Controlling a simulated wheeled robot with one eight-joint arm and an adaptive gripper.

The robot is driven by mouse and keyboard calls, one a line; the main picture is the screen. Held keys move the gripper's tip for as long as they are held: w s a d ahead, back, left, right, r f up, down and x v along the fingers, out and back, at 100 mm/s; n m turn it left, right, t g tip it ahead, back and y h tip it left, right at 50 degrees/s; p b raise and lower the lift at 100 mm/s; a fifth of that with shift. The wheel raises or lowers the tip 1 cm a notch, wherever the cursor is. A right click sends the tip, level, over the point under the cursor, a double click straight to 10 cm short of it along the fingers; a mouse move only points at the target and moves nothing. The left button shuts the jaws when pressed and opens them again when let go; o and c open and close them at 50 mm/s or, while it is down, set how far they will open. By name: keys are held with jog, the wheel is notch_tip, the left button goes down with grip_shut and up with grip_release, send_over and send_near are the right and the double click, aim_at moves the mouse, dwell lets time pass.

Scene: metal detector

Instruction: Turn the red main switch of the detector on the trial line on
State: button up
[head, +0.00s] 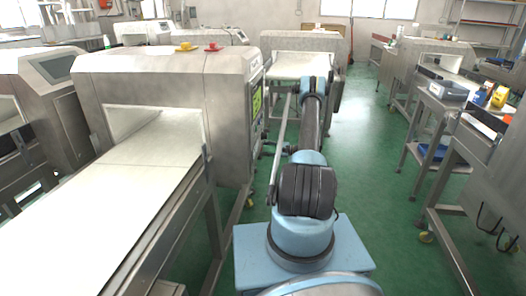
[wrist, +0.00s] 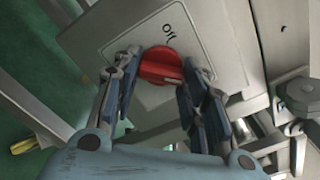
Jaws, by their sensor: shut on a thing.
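The red main switch (wrist: 160,66) is a round red knob on a light grey plate (wrist: 203,30) in the wrist view. A small pale mark shows on the knob's lower right. My gripper (wrist: 159,70) has one finger on each side of the knob and is shut on it. In the head view, a steel detector (head: 165,88) with a green-lit screen (head: 257,104) stands left of my arm.
A white conveyor belt (head: 112,190) runs through the detector. A second conveyor (head: 300,66) stands behind my arm. Green floor (head: 372,150) is clear between my arm and the cart.

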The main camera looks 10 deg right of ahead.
jog(key=shift+d+f, duration=0.1)
dwell(0.3)
jog(key=o, duration=1.1)
jog(key=shift+c, duration=0.2)
jog(key=v, duration=1.2)
